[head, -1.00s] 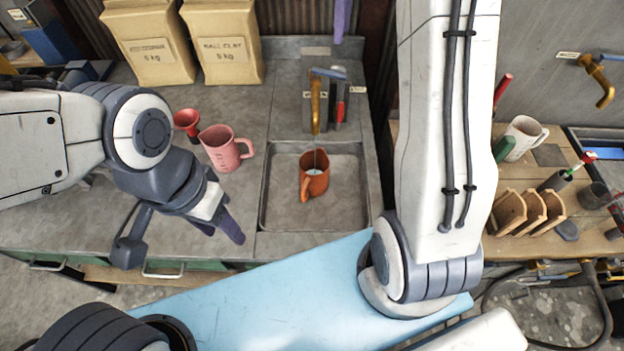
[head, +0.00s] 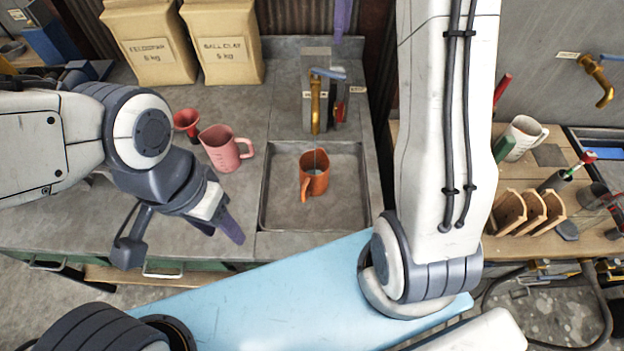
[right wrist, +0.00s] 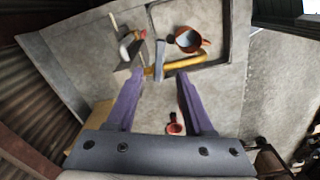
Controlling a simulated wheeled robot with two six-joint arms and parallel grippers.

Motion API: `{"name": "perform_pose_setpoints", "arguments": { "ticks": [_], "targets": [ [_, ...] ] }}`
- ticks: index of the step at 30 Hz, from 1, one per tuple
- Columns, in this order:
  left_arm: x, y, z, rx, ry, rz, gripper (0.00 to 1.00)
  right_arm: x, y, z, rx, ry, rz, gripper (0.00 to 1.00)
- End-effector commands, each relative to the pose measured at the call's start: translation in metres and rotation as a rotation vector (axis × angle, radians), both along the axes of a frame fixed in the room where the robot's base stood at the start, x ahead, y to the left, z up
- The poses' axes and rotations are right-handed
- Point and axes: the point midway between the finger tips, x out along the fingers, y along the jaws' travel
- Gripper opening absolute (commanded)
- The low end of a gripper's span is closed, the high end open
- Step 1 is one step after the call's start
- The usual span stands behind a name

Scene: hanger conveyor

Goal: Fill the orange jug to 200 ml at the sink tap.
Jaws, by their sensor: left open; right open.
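The orange jug (head: 318,182) stands upright in the sink (head: 345,215), beneath the brass tap (head: 316,105). A thin pale stream runs from the spout into it. Its fill level against any marks is not readable. The tap has a blue lever (head: 328,73). My left gripper (head: 222,232) is open and empty over the counter, left of the sink. For my right gripper, only a purple finger (head: 343,15) shows at the top of the head view. In the right wrist view, the gripper (right wrist: 162,75) is open near the tap, with the jug (right wrist: 188,40) beyond.
A pink jug (head: 222,150) and a red funnel (head: 187,122) stand left of the sink. Two clay bags (head: 225,45) stand at the back. A white mug (head: 522,138) and wooden rack (head: 525,212) are on the right-hand bench.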

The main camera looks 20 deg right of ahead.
Motion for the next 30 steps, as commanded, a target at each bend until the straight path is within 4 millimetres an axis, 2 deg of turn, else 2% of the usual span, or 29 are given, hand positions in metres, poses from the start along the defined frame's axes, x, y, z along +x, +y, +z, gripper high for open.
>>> {"name": "perform_pose_setpoints", "arguments": {
  "ticks": [14,17,18,19,23,26,30],
  "targets": [
    [0.0,0.0,0.0,0.0,0.0,0.0,0.5,0.0,0.0,0.0,0.0,0.0,0.0,0.53],
    [0.0,0.0,0.0,0.0,0.0,0.0,0.5,0.0,0.0,0.0,0.0,0.0,0.0,0.18],
    [0.0,0.0,0.0,0.0,0.0,0.0,0.5,0.0,0.0,0.0,0.0,0.0,0.0,0.03],
    [0.0,0.0,0.0,0.0,0.0,0.0,0.5,0.0,0.0,0.0,0.0,0.0,-0.001,0.0],
    [0.0,0.0,-0.003,0.0,0.0,0.0,0.5,-0.003,0.004,-0.001,-0.012,-0.007,-0.055,0.0],
    [0.0,0.0,-0.01,0.0,0.0,0.0,0.5,-0.009,0.012,-0.002,-0.039,-0.027,-0.188,0.0],
    [0.0,0.0,-0.022,0.0,0.0,0.0,0.5,-0.024,0.027,-0.004,-0.083,-0.09,-0.478,0.0]
  ]
}}
